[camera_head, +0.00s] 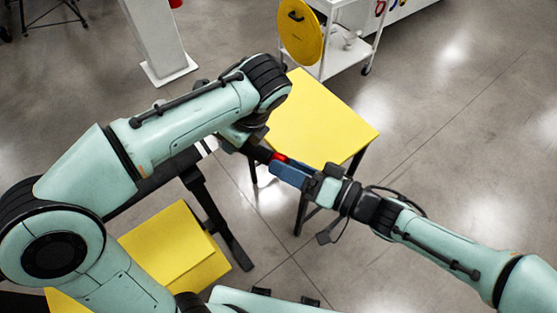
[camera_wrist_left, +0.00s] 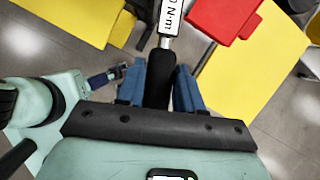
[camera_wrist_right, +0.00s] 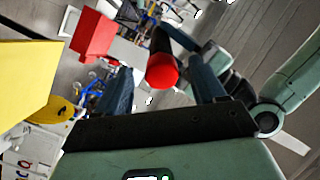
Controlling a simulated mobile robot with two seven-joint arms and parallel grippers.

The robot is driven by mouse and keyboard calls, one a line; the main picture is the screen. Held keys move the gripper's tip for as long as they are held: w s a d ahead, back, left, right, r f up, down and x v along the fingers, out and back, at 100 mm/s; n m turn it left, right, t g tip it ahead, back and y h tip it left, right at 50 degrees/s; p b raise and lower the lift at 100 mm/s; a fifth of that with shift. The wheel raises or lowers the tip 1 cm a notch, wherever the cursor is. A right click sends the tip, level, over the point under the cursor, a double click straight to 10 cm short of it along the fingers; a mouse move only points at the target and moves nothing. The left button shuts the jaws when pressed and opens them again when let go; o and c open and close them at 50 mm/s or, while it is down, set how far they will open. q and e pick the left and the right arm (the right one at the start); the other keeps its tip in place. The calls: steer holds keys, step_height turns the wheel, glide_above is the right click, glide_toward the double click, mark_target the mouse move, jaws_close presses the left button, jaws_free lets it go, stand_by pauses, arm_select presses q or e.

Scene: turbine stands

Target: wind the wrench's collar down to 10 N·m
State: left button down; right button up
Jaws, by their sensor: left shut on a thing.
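The wrench shows in the left wrist view as a black grip (camera_wrist_left: 157,82), a silver shaft and a white label (camera_wrist_left: 171,18) ending in "0 N·m"; its leading figures are cut off. My left gripper (camera_wrist_left: 160,80) is shut on the black grip. In the head view the wrench's dark body (camera_head: 258,153) ends in a red collar (camera_head: 279,157) beside my right gripper (camera_head: 283,167). In the right wrist view the red end (camera_wrist_right: 162,72) lies between the parted blue fingers of my right gripper (camera_wrist_right: 160,90), with gaps at both sides.
A yellow-topped table (camera_head: 320,115) stands below and beyond the grippers, and another yellow surface (camera_head: 175,250) is at lower left. A white trolley (camera_head: 350,45) with a yellow disc (camera_head: 300,32) stands behind. A red block (camera_wrist_left: 225,18) shows in the left wrist view. Open floor lies right.

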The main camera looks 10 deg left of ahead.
steer(key=shift+o, duration=0.8)
steer(key=v, duration=0.5)
steer(key=shift+d, duration=0.1)
stand_by(0.6)
